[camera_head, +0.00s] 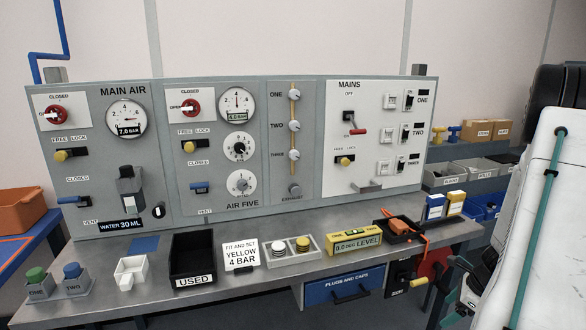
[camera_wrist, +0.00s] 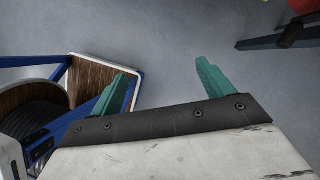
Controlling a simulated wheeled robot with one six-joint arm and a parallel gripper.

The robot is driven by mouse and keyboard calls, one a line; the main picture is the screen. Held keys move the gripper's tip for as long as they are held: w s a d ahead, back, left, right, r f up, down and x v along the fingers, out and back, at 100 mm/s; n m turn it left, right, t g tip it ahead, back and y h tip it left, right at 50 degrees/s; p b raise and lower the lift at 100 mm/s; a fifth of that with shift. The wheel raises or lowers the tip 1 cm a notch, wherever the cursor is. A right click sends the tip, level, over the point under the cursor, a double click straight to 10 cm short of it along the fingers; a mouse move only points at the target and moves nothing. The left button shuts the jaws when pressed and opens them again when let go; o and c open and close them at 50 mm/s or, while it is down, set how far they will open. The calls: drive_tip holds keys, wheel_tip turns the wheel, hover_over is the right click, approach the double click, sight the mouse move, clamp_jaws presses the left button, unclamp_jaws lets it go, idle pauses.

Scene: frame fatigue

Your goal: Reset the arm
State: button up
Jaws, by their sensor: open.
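My gripper (camera_wrist: 160,88) shows in the wrist view with its two green fingers apart and nothing between them. It hangs over bare grey floor (camera_wrist: 165,35). The grey control panel (camera_head: 232,205) stands upright on the workbench, well away from the gripper. It has MAIN AIR, AIR FIVE and MAINS sections with gauges, knobs and levers.
In the wrist view, a blue frame with a wooden board (camera_wrist: 98,75) lies left of the fingers. A dark bar (camera_wrist: 280,40) is at upper right.

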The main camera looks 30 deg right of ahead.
drive_tip(key=w+a+r+n+g+y, duration=0.1)
drive_tip(key=a+r+n+g, duration=0.1)
drive_tip(key=a+r+n, duration=0.8)
drive_tip(key=w+a+r+n+g+y, duration=0.1)
drive_tip(key=w+a+r+n+g, duration=0.1)
drive_tip(key=a+r+n, duration=0.7)
drive_tip(key=s+a+r+n+h, duration=0.1)
drive_tip(key=s+a+r+n, duration=0.2)
drive_tip(key=a, duration=0.4)
drive_tip(key=s+a+r+n+t+h, duration=0.1)
drive_tip(key=s+a+r+n+h, duration=0.1)
drive_tip(key=s+a+r+n, duration=0.1)
drive_tip(key=s+a+r+n+h, duration=0.1)
drive_tip(key=s+a+r+n, duration=0.2)
drive_tip(key=a, duration=0.7)
wheel_tip(320, 180, up, 4)
drive_tip(key=shift+s+a+f+n, duration=0.25)
drive_tip(key=shift+a+n, duration=0.1)
drive_tip(key=shift+n, duration=0.75)
